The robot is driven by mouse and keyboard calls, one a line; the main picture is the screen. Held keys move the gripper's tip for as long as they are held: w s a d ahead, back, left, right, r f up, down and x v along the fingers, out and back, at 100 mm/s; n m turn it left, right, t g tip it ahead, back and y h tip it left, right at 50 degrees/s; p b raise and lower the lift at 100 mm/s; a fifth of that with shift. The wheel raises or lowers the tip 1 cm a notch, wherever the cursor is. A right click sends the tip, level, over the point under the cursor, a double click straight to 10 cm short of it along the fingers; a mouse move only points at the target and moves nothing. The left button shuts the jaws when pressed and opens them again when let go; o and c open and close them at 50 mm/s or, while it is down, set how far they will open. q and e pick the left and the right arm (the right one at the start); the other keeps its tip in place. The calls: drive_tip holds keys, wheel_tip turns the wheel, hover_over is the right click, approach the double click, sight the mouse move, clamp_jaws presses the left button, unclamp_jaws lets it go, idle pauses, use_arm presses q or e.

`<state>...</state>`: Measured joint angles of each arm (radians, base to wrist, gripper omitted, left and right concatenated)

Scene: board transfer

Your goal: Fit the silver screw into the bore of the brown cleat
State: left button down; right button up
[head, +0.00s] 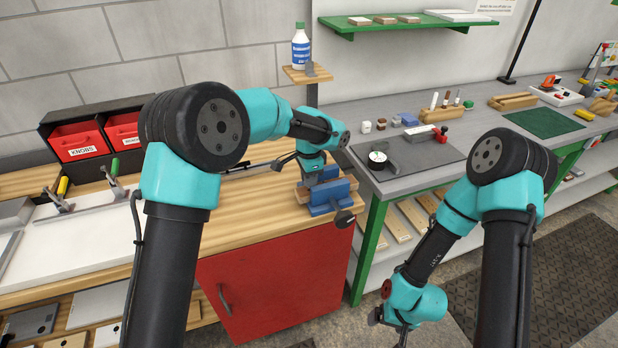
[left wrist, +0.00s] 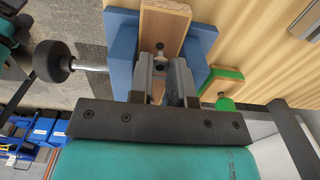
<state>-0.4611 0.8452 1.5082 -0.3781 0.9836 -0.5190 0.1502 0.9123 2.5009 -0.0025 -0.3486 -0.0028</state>
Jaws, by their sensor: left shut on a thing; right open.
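The brown cleat (left wrist: 166,20) is a wooden block clamped between the blue jaws of the vise (left wrist: 123,35) in the left wrist view. In the head view the blue vise (head: 330,196) sits at the bench's right front corner. My left gripper (left wrist: 165,66) is over the cleat, shut on the silver screw (left wrist: 159,55), of which only a small part shows between the fingertips. I cannot tell whether its tip is in the bore. In the head view my left gripper (head: 316,178) points down at the vise. My right gripper (head: 388,322) is open, low in front of the grey bench.
The vise handle ends in a black knob (left wrist: 52,62). A small green-edged wooden piece (left wrist: 226,82) lies beside the vise. Red bins (head: 78,145) stand at the left. The grey bench (head: 385,178) at the right holds a round gauge (head: 378,158) and small blocks.

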use_arm(q)
drive_tip(key=shift+f, duration=1.1)
idle(0.3)
drive_tip(key=c, duration=1)
unclamp_jaws()
drive_tip(key=shift+w+r, duration=0.1)
drive_tip(key=shift+r, duration=0.05)
drive_tip(key=shift+r, duration=0.3)
wheel_tip(320, 180, up, 16)
drive_tip(key=shift+r, duration=0.25)
drive_tip(key=shift+s+f, duration=0.15)
drive_tip(key=shift+s, duration=0.05)
